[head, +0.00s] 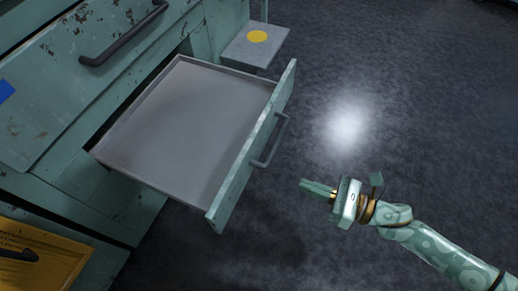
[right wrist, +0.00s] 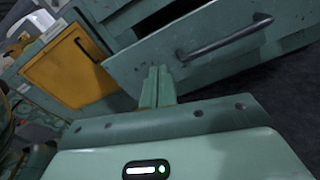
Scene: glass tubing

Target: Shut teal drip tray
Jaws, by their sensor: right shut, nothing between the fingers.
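The teal drip tray (head: 190,125) is pulled well out of the teal cabinet, its grey inside empty. Its teal front panel (head: 252,150) carries a dark bar handle (head: 271,142). My right gripper (head: 304,185) is shut and empty, out in front of the panel and a little to the right of the handle in the head view, apart from both. In the right wrist view the shut fingers (right wrist: 158,82) point toward a teal panel with a dark handle (right wrist: 225,38), which looks like the tray front. My left gripper is not in view.
The worn teal cabinet (head: 60,110) has another dark handle (head: 122,36) above the tray. A small grey shelf with a yellow disc (head: 258,36) stands beyond the tray. A yellow panel (head: 40,250) is at the lower left. The dark floor (head: 400,100) at right is clear.

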